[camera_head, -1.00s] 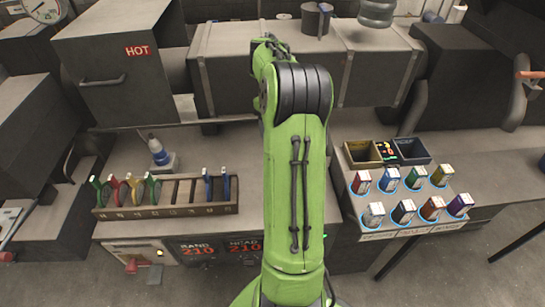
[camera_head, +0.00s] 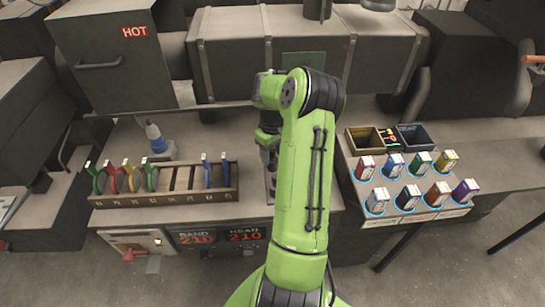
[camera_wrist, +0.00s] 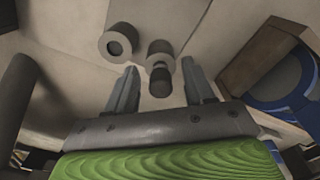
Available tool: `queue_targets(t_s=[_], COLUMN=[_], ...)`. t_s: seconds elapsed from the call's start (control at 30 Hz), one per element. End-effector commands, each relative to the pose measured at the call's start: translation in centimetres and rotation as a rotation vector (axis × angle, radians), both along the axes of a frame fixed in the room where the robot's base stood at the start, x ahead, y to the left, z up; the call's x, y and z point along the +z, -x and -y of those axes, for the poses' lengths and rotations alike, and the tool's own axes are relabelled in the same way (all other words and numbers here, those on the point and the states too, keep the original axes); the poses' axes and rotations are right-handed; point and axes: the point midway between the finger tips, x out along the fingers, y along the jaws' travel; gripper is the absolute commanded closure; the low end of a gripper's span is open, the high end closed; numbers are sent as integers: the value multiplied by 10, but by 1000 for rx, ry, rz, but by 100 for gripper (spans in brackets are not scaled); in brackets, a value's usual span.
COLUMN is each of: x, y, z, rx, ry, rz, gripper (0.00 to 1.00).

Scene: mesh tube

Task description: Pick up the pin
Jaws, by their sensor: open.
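In the wrist view, my gripper (camera_wrist: 158,88) is open, with one grey finger on each side of a short cylinder with a dark rounded end, which looks like the pin (camera_wrist: 159,82). Its dark end shows between the fingertips, with visible gaps to both fingers. I cannot tell its exact depth between them. A grey tube with a dark hollow end (camera_wrist: 118,42) is beside it, up and to the left. In the head view my gripper (camera_head: 268,150) points down at the bench, partly hidden by my green arm, and the pin cannot be made out there.
A wooden rack (camera_head: 165,196) with coloured-handled tools stands left of my arm. A tray of coloured cartridges (camera_head: 410,203) stands to the right. The large dark box (camera_head: 230,55) is behind. In the wrist view, a brown block with a blue ring (camera_wrist: 262,62) is close on the right.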

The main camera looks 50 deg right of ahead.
Motion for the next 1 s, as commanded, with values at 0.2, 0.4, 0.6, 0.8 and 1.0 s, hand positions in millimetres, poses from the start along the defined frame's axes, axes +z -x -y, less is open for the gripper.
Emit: queue_targets(t_s=[0.2, 0.4, 0.6, 0.8, 1.0], x=[1, 1, 2, 9, 58], y=[0, 0, 0, 0, -1], z=[0, 0, 0, 0, 1], rx=[0, 0, 0, 1, 1], ry=[0, 0, 0, 2, 7], rz=[0, 0, 0, 1, 2], gripper=[64, 94, 100, 100, 100])
